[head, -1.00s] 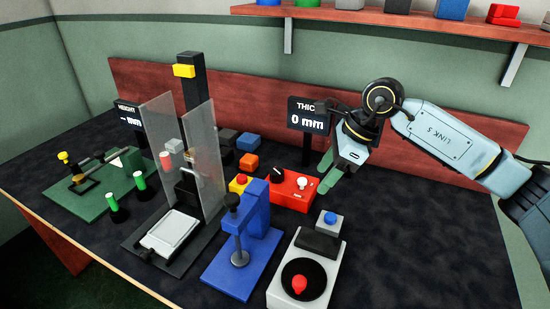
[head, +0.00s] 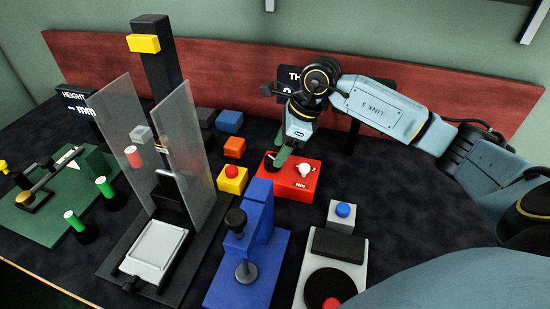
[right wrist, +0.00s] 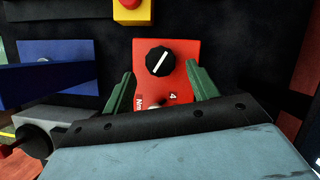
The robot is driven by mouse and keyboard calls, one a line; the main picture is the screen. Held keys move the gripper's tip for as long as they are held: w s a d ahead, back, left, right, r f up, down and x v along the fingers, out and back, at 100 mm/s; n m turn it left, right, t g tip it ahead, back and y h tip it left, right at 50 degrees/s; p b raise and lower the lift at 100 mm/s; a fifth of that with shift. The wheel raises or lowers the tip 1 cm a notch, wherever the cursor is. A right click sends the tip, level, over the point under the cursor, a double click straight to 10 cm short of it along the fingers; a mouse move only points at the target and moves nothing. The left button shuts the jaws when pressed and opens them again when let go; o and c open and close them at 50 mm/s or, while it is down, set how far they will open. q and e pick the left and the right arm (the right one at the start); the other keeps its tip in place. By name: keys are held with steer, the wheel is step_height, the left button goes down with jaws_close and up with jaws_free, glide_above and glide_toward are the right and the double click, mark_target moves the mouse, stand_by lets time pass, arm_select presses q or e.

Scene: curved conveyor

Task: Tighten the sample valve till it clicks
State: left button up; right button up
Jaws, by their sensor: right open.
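A red box (head: 284,185) has a black knob (head: 271,161) and a white knob (head: 304,170) on top. The black knob shows in the right wrist view (right wrist: 160,61) with a white pointer line slanting up to the right. The box carries an "Nm" mark and a "4" in that view. My right gripper (head: 284,152) is over the box's back left, beside the black knob. Its green fingers are open and apart, with the black knob beyond the gap between them. Nothing is held. No visible label names the sample valve. My left gripper is out of view.
A blue screw stand (head: 262,237) with a black top knob and a grey-black unit (head: 339,243) with a blue button stand in front. A yellow box with red button (head: 232,179) is left of the red box. Clear panels (head: 190,165) stand further left.

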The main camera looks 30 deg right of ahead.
mark_target(274, 158)
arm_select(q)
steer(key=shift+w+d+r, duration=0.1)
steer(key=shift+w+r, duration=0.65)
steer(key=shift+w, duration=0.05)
arm_select(e)
steer(key=shift+x, duration=1.9)
steer(key=c, duration=1)
steer(key=shift+m, duration=0.3)
steer(key=shift+r+m, duration=0.1)
steer(key=shift+m, duration=0.3)
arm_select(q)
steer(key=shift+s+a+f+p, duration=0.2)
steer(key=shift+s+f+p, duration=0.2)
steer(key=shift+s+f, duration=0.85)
arm_select(e)
steer(key=shift+m+t+h, duration=0.5)
steer(key=shift+m, duration=0.8)
steer(key=o, duration=1)
